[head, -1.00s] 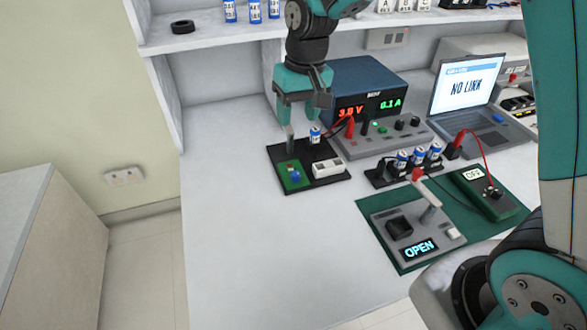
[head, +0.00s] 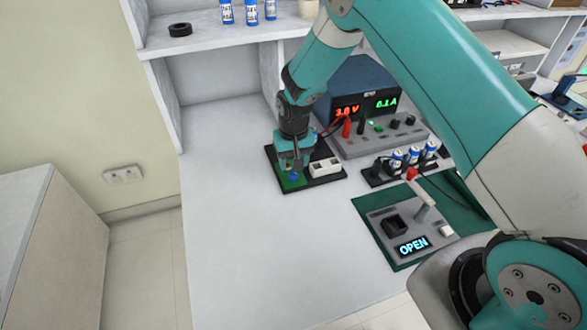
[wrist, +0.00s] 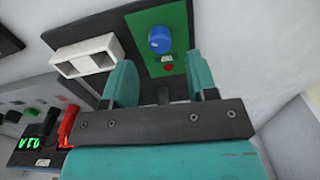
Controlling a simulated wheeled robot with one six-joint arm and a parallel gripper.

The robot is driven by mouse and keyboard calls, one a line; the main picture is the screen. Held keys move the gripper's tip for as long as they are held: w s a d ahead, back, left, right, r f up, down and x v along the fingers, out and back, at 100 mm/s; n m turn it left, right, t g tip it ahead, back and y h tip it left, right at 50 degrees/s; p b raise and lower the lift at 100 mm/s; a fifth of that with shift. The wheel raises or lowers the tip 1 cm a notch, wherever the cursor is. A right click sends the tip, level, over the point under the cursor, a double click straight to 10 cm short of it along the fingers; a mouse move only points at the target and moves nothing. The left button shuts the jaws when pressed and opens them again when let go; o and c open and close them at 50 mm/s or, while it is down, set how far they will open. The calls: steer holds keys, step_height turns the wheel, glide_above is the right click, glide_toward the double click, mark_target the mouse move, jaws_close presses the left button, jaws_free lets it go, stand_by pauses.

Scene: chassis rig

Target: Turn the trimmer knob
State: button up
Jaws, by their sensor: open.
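The trimmer knob is a small blue round knob (wrist: 161,39) on a green board (wrist: 177,17); the knob also shows in the head view (head: 293,176), just below my gripper. The board lies on a black base plate (head: 328,181). My gripper (head: 291,165) is above the board, pointing down. In the wrist view its two teal fingers (wrist: 158,82) are apart with nothing between them, and the knob lies beyond the fingertips. A small red part and a pale part sit on the board beside the knob.
A white two-slot holder (head: 325,167) stands on the same plate, close to my gripper. Behind is a power supply (head: 362,92) reading 3.0 V and 0.1 A, with red and black plugs. A lever fixture (head: 408,225) reading OPEN sits at right. The table's left front is clear.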

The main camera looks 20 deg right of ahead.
mark_target(293, 172)
steer(key=shift+f, duration=2.25)
steer(key=shift+c, duration=0.3)
